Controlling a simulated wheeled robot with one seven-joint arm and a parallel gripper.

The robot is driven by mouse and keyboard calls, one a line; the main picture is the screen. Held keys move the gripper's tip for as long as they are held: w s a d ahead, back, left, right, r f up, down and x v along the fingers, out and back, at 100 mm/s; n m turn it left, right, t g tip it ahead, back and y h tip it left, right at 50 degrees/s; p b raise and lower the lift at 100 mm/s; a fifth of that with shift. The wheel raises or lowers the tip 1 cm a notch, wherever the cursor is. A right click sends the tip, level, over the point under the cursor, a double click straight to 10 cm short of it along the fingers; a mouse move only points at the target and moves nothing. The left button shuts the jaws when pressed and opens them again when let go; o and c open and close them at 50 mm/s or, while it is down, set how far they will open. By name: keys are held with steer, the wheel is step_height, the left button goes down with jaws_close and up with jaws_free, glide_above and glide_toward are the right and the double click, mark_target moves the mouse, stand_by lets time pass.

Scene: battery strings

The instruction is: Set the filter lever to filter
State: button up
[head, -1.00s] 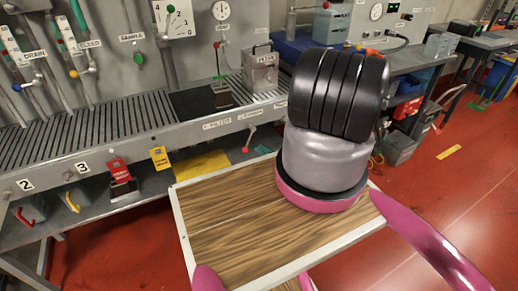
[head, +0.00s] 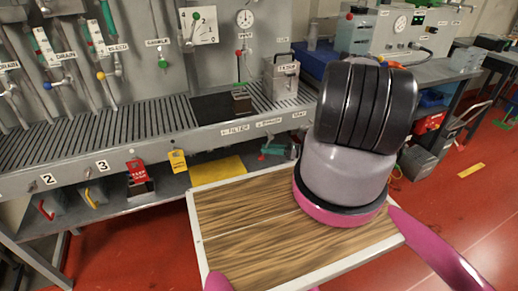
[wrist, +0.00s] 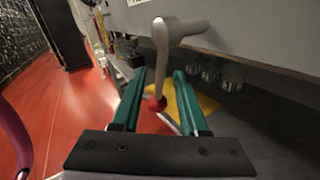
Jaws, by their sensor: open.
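The filter lever (wrist: 161,62) shows in the wrist view as a grey shaft hanging from a round pivot on the bench's front face, with a red ball (wrist: 156,103) at its lower end. My gripper (wrist: 159,76) is open, with one teal finger on each side of the lever and visible gaps between. In the head view my gripper (head: 276,149) is at the bench front, below the FILTER label (head: 236,129). The lever is not clearly visible there.
A yellow panel (head: 217,170) lies on the shelf under the bench. Red floor is open at right.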

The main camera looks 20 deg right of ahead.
steer(key=shift+x, duration=2.15)
jaws_close()
